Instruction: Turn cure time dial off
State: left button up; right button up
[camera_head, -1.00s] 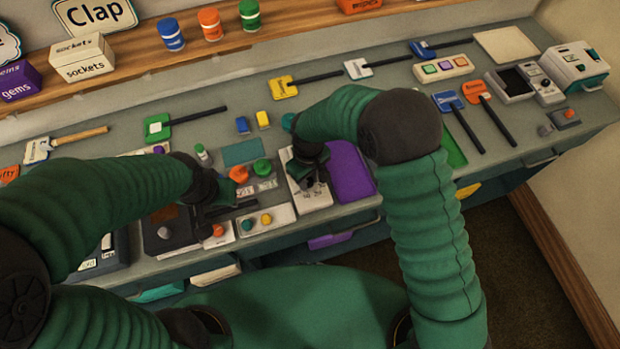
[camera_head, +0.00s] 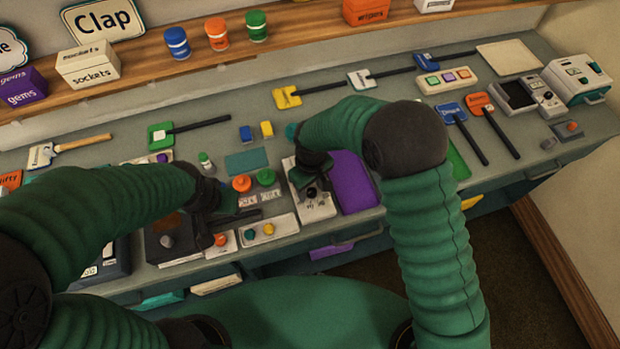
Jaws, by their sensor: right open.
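A white panel device (camera_head: 318,212) stands near the front edge of the workbench, left of a purple mat. A small dark round knob (camera_head: 311,192) shows on it, and I cannot read whether it is the cure time dial. My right gripper (camera_head: 312,179) is open over this device, close to the knob. Its fingers hide part of the panel, and I cannot tell if they touch. My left gripper (camera_head: 232,215) is low over the bench beside a dark plate with a grey knob (camera_head: 167,241). Its fingers are too dark to tell open from shut.
The purple mat (camera_head: 352,185) lies right of the white device. Orange and green round pieces (camera_head: 242,183) stand behind. Several coloured paddles lie farther back. A shelf (camera_head: 200,65) runs along the wall.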

aim_at(310, 190)
notch_tip(310, 190, up, 16)
jog(key=b, duration=0.1)
jog(key=shift+r+b, duration=0.15)
jog(key=shift+b, duration=0.15)
jog(key=shift+w+a, duration=0.1)
